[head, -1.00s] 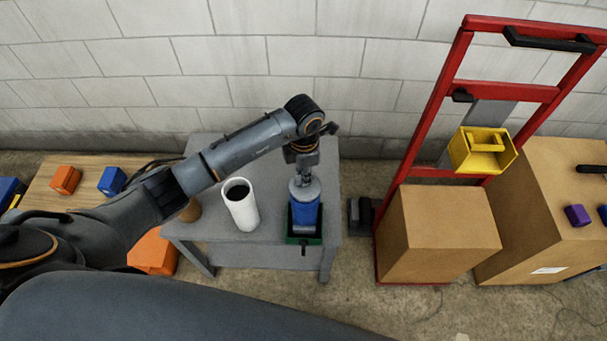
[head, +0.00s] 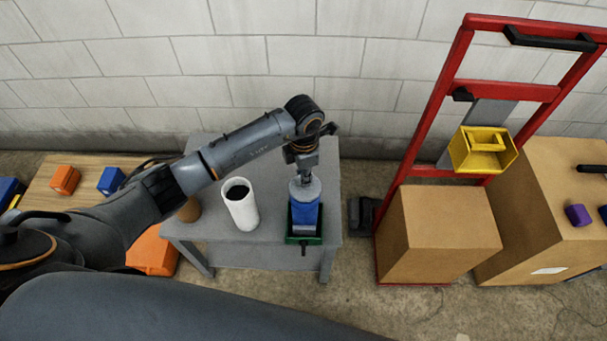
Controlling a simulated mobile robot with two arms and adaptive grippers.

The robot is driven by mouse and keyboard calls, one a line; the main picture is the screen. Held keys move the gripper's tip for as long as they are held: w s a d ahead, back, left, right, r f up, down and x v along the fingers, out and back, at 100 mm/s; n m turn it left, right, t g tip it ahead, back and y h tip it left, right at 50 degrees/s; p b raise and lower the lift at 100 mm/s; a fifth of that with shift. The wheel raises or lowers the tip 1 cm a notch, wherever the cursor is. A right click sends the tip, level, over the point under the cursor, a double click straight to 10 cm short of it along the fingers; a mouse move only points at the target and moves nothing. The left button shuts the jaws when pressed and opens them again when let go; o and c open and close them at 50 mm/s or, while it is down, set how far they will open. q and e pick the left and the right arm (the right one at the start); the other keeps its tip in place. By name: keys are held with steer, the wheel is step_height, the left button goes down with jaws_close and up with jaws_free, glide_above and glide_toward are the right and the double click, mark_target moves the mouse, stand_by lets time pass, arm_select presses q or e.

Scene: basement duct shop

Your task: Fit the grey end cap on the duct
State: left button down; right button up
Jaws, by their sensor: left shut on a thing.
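A blue duct (head: 305,215) stands upright in a green holder (head: 304,240) on the grey table. The grey end cap (head: 305,190) is at the top of the duct, right under my left gripper (head: 303,174). My left gripper points down and is shut on the cap. The cap appears to touch the duct's top; how deep it sits I cannot tell. My right gripper is not in view.
A white open tube (head: 240,204) stands on the grey table (head: 265,250) left of the duct, with a brown object (head: 190,210) further left. A red hand truck (head: 405,160) carrying a cardboard box (head: 440,235) stands to the right. A block wall closes off the back.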

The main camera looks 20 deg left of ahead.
arm_select(q)
steer(key=shift+f+b, duration=0.35)
steer(key=shift+f, duration=0.15)
steer(key=c, duration=1.7)
jaws_free()
steer(key=shift+r, duration=0.1)
steer(key=shift+r+p, duration=3.75)
steer(key=shift+r, duration=1.7)
